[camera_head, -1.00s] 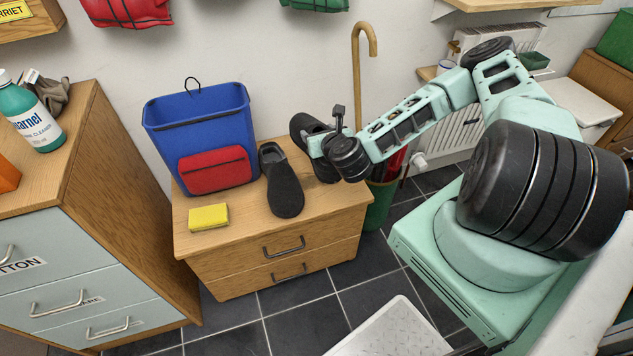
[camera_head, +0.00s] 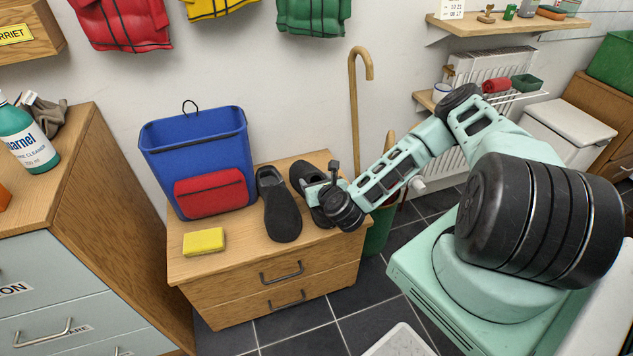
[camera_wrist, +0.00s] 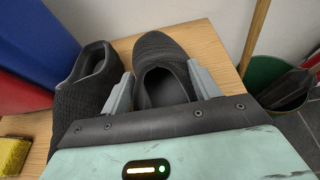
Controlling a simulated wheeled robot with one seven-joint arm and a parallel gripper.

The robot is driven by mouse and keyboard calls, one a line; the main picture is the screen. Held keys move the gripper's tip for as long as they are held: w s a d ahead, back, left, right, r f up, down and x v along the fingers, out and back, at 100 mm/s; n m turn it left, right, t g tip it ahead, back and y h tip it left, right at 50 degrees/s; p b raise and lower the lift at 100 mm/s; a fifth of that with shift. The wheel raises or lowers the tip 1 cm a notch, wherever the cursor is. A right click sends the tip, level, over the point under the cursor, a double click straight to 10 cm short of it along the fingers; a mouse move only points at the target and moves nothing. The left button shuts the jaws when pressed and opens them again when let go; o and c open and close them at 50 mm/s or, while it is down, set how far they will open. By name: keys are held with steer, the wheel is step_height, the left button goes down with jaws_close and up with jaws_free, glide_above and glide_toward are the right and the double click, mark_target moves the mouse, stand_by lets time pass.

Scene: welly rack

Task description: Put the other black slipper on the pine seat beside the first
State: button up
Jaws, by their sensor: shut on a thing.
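The first black slipper (camera_head: 280,208) lies on the pine seat (camera_head: 240,250), right of the blue bag. The other black slipper (camera_head: 301,173) is right beside it, roughly parallel, partly hidden by my gripper (camera_head: 322,192). In the wrist view my gripper (camera_wrist: 163,84) is shut on this slipper (camera_wrist: 158,48), with one finger on each side of its opening. The first slipper (camera_wrist: 85,98) is just left of the left finger. The held slipper is over the seat (camera_wrist: 205,45) and looks at or very near its surface; I cannot tell whether it touches.
A blue bag (camera_head: 195,140) with a red pocket and a yellow sponge (camera_head: 204,241) occupy the seat's left side. A walking stick (camera_head: 353,110) and green bin (camera_head: 380,228) stand to the right. Bare wood shows at the seat's front.

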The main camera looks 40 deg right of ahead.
steer(key=o, duration=1.3)
steer(key=shift+o, duration=0.2)
